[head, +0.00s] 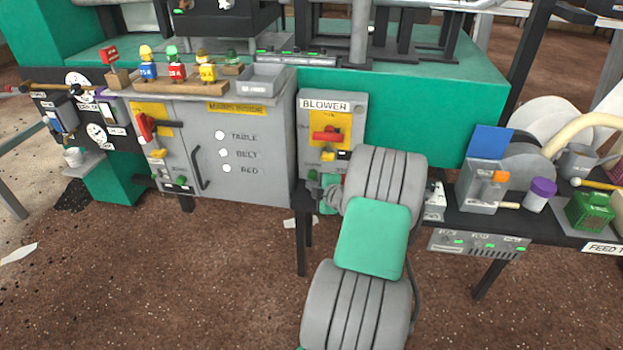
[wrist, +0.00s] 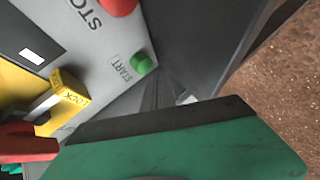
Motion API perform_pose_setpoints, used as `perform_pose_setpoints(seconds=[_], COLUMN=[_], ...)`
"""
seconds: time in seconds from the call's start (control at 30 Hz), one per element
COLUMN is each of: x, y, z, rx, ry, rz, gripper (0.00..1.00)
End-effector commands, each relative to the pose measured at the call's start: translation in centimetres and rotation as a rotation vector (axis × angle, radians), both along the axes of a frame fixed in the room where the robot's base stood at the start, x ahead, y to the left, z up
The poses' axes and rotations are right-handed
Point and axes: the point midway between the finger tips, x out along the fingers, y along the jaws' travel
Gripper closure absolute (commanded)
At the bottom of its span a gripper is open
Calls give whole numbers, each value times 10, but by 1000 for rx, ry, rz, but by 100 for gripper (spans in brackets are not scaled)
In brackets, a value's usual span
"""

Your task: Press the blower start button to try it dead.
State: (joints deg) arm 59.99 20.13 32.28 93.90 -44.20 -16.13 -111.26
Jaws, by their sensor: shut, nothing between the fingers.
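The grey blower box (head: 307,152) stands right of the large cabinet, with a red switch handle (head: 327,136) and a yellow lock piece (head: 328,156). In the wrist view, the green start button (wrist: 141,63) sits beside its START label, with a red stop button (wrist: 118,4) above. The yellow lock piece (wrist: 72,92) and red handle (wrist: 28,146) show at the left. My gripper (wrist: 160,76) is shut and empty, its tips close to the start button's lower right; I cannot tell whether they touch. My arm hides the button in the head view.
The grey cabinet (head: 262,150) with a red handle stands left of the blower box. At the right, a black bench holds a grey box (head: 483,187), a purple-lidded jar (head: 540,193) and a green basket (head: 590,212). Brown floor lies open in front.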

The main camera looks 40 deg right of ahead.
Motion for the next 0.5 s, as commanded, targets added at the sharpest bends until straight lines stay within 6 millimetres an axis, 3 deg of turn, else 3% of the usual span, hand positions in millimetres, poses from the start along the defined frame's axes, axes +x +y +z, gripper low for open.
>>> perform_pose_setpoints(seconds=[0.5], x=[6], y=[-6], z=[0], rx=[0], ry=[-1], rz=[0], gripper=[100])
